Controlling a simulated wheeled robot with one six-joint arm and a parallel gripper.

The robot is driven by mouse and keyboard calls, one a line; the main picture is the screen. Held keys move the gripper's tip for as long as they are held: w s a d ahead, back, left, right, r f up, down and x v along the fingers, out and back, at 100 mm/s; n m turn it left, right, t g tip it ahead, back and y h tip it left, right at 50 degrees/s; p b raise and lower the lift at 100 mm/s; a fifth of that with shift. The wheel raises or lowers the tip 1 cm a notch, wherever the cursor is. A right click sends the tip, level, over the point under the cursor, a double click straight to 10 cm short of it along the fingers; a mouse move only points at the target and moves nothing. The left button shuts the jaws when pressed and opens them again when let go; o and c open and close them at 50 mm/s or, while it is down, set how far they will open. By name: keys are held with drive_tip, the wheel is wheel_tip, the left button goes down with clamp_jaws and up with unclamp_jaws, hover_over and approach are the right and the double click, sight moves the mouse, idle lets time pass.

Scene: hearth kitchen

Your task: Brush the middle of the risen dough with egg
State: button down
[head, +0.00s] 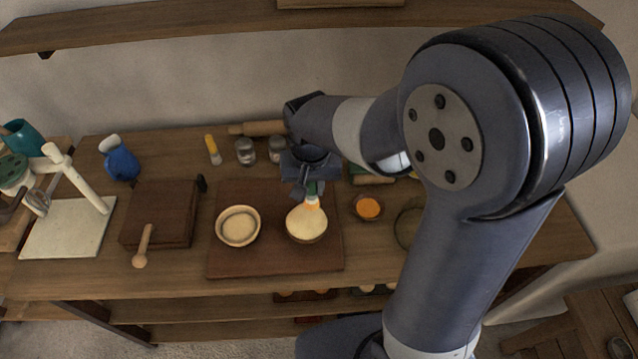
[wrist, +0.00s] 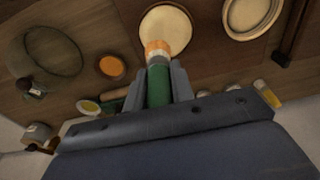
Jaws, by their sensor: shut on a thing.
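My gripper (head: 311,186) is shut on a brush with a green handle (wrist: 158,88) and pale orange bristles (wrist: 157,47). The risen dough (head: 307,223) is a pale round mound on the brown board (head: 272,262). In the wrist view the dough (wrist: 166,27) is right beyond the bristles.
A cream bowl (head: 238,226) stands left of the dough on the board. Farther left are a wooden box (head: 160,215), a spoon (head: 142,248) and a blue jug (head: 121,162). Jars (head: 245,151) and a rolling pin (head: 258,128) lie behind. A glass bowl (wrist: 46,57) is beyond the egg.

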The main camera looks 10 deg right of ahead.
sight(311, 201)
drive_tip(key=shift+w+a, duration=0.1)
drive_tip(key=shift+w, duration=0.05)
drive_tip(key=shift+f+b, duration=2.35)
drive_tip(key=shift+f, duration=0.5)
drive_tip(key=shift+f+b, duration=1.5)
drive_tip(key=shift+f, duration=0.35)
